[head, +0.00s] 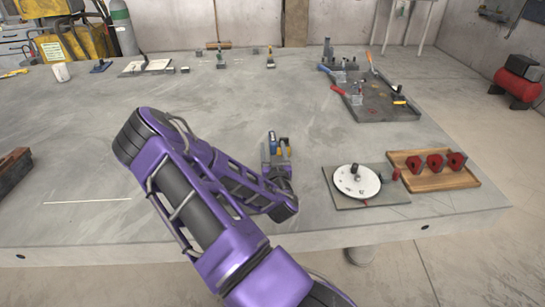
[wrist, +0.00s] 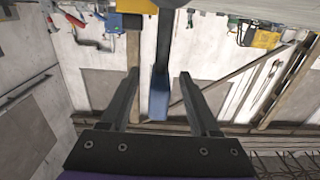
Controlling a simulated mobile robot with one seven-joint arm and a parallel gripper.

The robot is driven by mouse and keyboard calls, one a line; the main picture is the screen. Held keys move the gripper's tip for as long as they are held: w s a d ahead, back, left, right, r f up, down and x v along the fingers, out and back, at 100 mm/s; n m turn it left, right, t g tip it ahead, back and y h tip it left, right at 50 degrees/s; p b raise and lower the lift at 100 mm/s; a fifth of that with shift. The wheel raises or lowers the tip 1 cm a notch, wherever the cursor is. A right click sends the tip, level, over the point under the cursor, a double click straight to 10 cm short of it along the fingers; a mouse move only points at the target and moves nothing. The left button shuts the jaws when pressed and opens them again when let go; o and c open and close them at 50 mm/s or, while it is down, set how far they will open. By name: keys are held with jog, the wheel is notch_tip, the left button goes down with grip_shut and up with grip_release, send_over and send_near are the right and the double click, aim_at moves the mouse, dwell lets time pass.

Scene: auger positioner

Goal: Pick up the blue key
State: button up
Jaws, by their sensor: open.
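The blue key (wrist: 158,104) shows in the wrist view as a flat blue end on a dark grey shaft that comes down from the top of the picture. My gripper (wrist: 159,74) is open, with one dark finger on each side of the blue end. A gap shows on both sides, so the fingers do not appear to touch it. In the head view a small blue part (head: 271,138) shows at the far end of my arm, close to my gripper. My gripper's fingers are too small to make out there.
A yellow-orange part (head: 288,151) is close beside the blue one. A plate with a white disc (head: 347,188) and a wooden tray with red blocks (head: 471,181) lie to the right. A grey tray of tools (head: 376,113) is behind. The table's left middle is clear.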

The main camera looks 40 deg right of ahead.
jog(key=x, duration=0.4)
jog(key=shift+w+d, duration=0.15)
jog(key=shift+w, duration=0.05)
jog(key=shift+c, duration=0.3)
grip_shut()
dwell(0.9)
